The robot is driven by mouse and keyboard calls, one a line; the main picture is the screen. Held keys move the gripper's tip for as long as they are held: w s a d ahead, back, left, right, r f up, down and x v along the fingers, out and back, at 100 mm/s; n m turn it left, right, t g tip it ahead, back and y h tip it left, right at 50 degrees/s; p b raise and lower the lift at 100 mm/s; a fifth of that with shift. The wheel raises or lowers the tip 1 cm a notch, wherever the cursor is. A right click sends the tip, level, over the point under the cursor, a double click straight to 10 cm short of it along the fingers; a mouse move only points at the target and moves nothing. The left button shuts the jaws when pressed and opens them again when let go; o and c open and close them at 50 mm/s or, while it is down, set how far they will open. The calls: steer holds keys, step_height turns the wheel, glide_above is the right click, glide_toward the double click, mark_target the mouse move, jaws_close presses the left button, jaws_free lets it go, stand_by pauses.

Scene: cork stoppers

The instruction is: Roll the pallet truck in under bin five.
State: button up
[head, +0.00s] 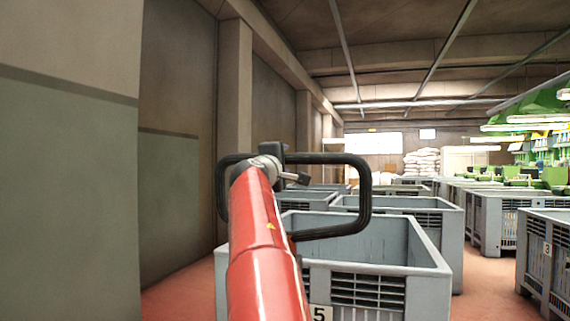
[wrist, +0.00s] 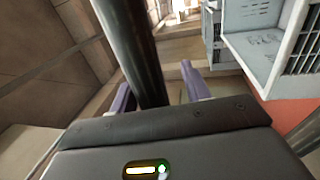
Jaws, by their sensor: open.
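Bin five (head: 425,285) is a grey, slatted, open-topped plastic bin straight ahead, with a white "5" label at the bottom of the head view. The pallet truck's black loop handle (head: 364,190) stands up in front of it. My red arm reaches up to the handle's middle. In the wrist view my gripper (wrist: 157,86) is open, with pale purple fingers on either side of a black bar (wrist: 136,50), apparently the handle. I cannot tell whether the fingers touch it.
Bin three (head: 536,262) stands at the right. More grey bins (head: 488,222) stand behind bin five and to its right. A wall with a grey-green lower panel (head: 70,190) runs close on the left. Red floor (head: 480,285) shows between the bins.

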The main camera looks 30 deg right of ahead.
steer(key=b+v, duration=0.3)
steer(key=v, duration=0.4)
steer(key=shift+o, duration=0.2)
steer(key=shift+d, duration=0.1)
